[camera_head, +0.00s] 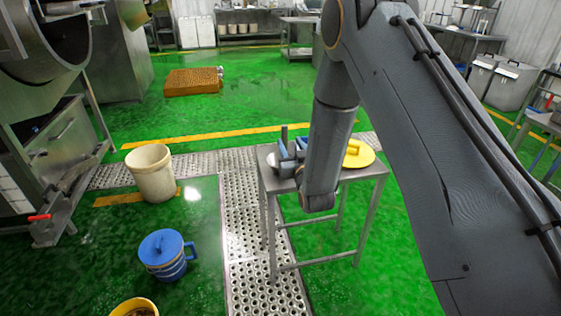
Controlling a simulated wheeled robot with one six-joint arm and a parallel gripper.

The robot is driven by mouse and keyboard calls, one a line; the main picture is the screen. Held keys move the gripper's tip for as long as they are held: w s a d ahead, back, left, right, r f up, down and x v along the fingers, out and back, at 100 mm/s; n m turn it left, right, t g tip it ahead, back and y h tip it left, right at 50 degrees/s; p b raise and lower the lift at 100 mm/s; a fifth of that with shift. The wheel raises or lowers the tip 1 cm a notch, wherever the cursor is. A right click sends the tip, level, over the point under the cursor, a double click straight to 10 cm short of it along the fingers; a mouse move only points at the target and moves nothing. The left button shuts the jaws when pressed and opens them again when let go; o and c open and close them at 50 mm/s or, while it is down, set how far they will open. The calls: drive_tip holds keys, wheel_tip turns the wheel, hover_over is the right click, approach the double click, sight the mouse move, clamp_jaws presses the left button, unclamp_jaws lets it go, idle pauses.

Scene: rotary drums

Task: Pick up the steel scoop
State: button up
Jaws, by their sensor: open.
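A small steel table (372,171) stands in front of me, partly behind my arm. My gripper (286,150) is low over the left part of its top, and its jaws are open. A pale grey, rounded metal piece (276,161) shows on the table beside the gripper. It may be the steel scoop, but my wrist hides much of it. A yellow piece (359,153) lies on the table to the right of my arm. I cannot tell whether the gripper touches anything.
A cream bucket (151,174) and a blue lidded jug (166,254) stand on the green floor at left. A yellow-rimmed container (134,309) is at the bottom edge. A perforated metal drain strip (243,220) runs beside the table. Steel machinery (62,140) fills the left side.

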sight(285, 135)
drive_tip(key=p+x, duration=0.2)
drive_tip(key=x, duration=0.4)
drive_tip(key=shift+w+a+p, duration=0.2)
drive_tip(key=shift+p, duration=0.2)
drive_tip(key=shift+w+a, duration=0.1)
drive_tip(key=shift+w, duration=0.35)
clamp_jaws()
